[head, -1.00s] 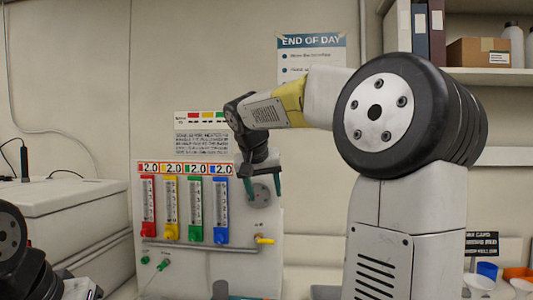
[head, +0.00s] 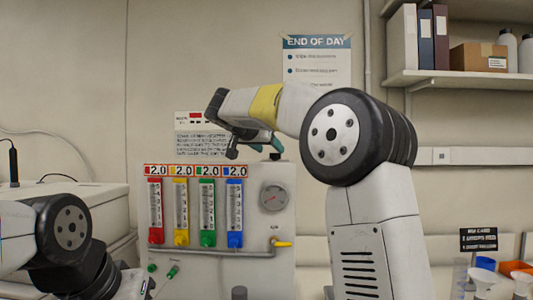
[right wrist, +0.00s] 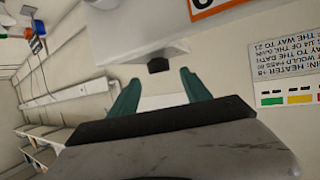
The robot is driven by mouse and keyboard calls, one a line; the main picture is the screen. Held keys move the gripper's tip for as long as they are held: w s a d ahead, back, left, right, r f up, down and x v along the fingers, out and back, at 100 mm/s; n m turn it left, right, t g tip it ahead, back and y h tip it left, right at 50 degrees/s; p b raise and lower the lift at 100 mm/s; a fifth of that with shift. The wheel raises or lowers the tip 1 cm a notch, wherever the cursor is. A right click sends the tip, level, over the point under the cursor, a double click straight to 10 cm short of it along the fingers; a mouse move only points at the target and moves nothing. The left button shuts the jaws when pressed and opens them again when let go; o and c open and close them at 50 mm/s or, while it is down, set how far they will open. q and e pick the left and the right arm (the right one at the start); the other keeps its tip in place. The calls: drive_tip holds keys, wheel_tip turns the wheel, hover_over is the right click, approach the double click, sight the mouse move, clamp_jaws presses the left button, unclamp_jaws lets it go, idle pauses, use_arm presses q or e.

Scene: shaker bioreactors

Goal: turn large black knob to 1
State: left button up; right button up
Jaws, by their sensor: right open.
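My right gripper (head: 267,145) is at the top edge of the white gas panel (head: 262,170), its teal fingers partly hidden by my own arm. In the right wrist view the gripper (right wrist: 160,92) is open, with the fingers apart and nothing held. A small black block (right wrist: 158,65) on the edge of a white box lies in line with the gap, beyond the fingertips; I cannot tell whether it is the large black knob. No numbered dial shows clearly. My left arm is at the lower left of the head view; its gripper is out of view.
The panel carries red, yellow, green and blue flowmeters (head: 208,205), a round gauge (head: 273,197) and a yellow valve handle (head: 283,244). A white box-like unit (head: 80,205) stands at left. A shelf (head: 465,77) with binders is at upper right.

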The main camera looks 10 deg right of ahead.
sight(275, 156)
drive_tip(key=x, duration=0.4)
clamp_jaws()
